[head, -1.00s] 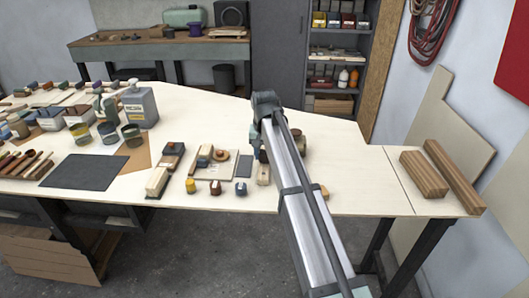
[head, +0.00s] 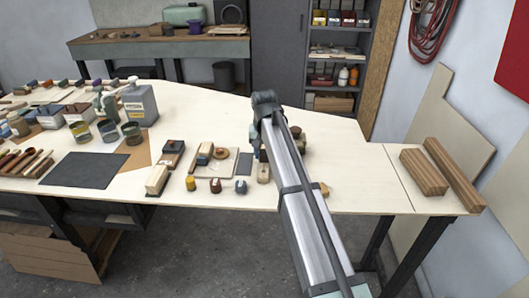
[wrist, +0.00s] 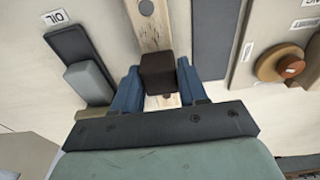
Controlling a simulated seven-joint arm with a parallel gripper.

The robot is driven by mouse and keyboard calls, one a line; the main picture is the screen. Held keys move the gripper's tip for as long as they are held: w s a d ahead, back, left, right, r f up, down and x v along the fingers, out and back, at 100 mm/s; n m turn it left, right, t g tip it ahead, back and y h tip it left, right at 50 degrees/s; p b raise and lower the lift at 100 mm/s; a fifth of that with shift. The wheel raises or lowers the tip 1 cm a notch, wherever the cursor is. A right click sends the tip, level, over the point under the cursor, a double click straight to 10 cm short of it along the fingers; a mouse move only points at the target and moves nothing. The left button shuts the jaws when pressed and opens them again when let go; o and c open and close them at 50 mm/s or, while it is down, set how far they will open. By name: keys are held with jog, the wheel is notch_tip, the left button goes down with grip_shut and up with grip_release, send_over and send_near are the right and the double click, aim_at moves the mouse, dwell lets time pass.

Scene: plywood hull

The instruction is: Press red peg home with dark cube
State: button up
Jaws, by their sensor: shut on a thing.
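A dark brown cube (wrist: 158,74) is in the wrist view, between the two blue fingers of my gripper (wrist: 158,90). My gripper is shut on it. The cube is over a pale wooden strip (wrist: 150,32), which has a round grey spot near its far end. A smaller dark round spot shows on the wood just nearer than the cube. I cannot make out a red peg in the wrist view; the cube and fingers hide part of the strip.
A grey block on a dark base marked OIL (wrist: 88,82) lies close left of my fingers. A blue-grey slab (wrist: 214,40) and a round wooden piece (wrist: 281,63) lie right.

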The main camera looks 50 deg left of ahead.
jog(key=shift+r, duration=2.2)
